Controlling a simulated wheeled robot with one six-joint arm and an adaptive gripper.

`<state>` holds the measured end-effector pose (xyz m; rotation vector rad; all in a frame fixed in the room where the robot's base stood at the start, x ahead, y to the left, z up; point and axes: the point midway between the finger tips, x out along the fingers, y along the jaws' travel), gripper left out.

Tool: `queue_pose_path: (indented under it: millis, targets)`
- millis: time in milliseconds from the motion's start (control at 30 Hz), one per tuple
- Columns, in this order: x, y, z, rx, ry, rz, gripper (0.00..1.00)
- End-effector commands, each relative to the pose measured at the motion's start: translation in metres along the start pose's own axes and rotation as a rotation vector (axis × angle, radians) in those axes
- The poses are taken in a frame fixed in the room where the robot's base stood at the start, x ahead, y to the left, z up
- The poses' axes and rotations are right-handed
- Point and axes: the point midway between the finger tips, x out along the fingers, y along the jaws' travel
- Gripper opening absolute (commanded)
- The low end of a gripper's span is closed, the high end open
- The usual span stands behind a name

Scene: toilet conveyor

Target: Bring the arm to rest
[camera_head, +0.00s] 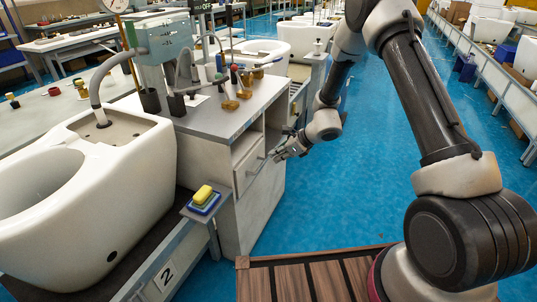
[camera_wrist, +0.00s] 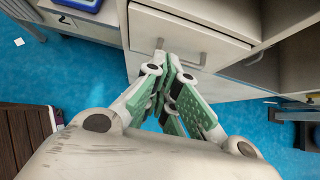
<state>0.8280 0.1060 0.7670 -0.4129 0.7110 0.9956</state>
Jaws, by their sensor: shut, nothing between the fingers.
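My gripper (camera_head: 287,150) is at the end of the outstretched arm, in front of the grey cabinet (camera_head: 262,196). In the wrist view my gripper (camera_wrist: 172,72) is shut and empty, with its green finger pads close together. Its tips point at the cabinet's drawer front (camera_wrist: 190,38), close to the drawer handle (camera_wrist: 180,55). I cannot tell whether the tips touch the handle. The drawer (camera_head: 249,162) looks closed or nearly so.
A white toilet (camera_head: 130,200) stands at left on the conveyor. A yellow sponge (camera_head: 203,194) lies on a small blue tray (camera_head: 201,207) beside the cabinet. Tools stand on the cabinet top (camera_head: 215,118). The blue floor (camera_head: 330,200) is clear in the aisle. Another conveyor (camera_head: 490,80) runs at right.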

Motion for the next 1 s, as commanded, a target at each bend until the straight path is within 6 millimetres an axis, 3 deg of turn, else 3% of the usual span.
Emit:
queue_pose_path:
  millis: [233, 367, 433, 600, 767, 1000]
  targets:
    - [-0.005, 0.006, -0.001, -0.110, -0.006, 0.031, 0.00]
    - [-0.017, 0.043, -0.029, -0.297, 0.025, 0.163, 0.00]
    - [-0.035, 0.064, -0.041, -0.428, 0.036, 0.249, 0.00]
    - [-0.108, 0.100, -0.044, -0.780, 0.041, 0.423, 0.00]
    - [-0.186, 0.119, -0.041, -1.087, 0.053, 0.541, 0.00]
    - [-0.324, 0.143, -0.044, -1.567, 0.153, 0.691, 0.00]
